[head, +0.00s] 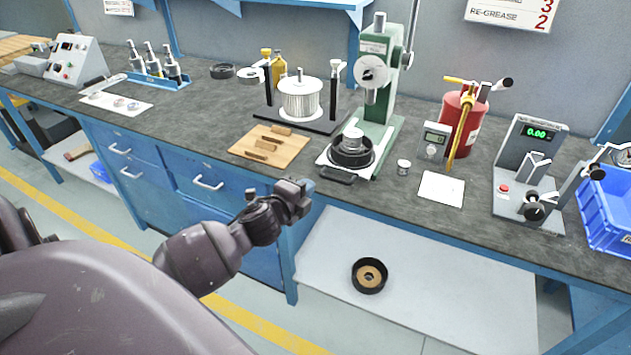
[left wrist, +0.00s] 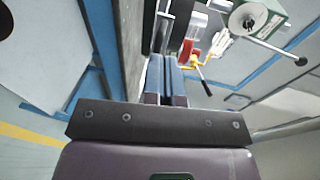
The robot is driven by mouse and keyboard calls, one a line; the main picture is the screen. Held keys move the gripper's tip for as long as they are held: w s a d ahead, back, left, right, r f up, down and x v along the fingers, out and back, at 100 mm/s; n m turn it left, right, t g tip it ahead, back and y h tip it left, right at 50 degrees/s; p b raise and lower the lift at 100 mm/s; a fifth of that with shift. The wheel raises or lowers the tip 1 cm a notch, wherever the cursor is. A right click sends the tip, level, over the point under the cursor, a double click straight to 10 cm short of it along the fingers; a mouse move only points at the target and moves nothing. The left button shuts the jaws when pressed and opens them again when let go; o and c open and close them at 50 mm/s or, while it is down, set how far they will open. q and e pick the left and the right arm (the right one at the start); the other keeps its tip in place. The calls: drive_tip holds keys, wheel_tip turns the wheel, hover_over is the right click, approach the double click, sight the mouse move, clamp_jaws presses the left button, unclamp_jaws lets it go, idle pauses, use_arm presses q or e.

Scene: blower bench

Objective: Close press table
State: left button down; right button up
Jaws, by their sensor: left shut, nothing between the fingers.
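The green press (head: 391,57) stands on the bench. Its pale press table (head: 366,174) sticks out towards the front edge, with a black handle (head: 338,175) on its front. A black ring-shaped part (head: 351,159) with a metal piece (head: 353,136) in it sits on the table, forward of the press column. My left gripper (head: 307,190) is shut and empty, in front of the bench edge, left of and apart from the handle. In the left wrist view, its fingers (left wrist: 166,76) are together and part of the press (left wrist: 270,20) shows at top right. My right gripper is not in view.
A wooden board (head: 268,148) with brown blocks lies left of the press table. A small white jar (head: 403,167), a grey meter (head: 435,140) and a red grease canister (head: 461,115) stand to its right. A lower shelf (head: 430,285) holds a black ring part (head: 369,276).

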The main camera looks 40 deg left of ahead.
use_arm(q)
drive_tip(key=x, duration=0.4)
drive_tip(key=shift+b, duration=0.3)
drive_tip(key=shift+w, duration=0.1)
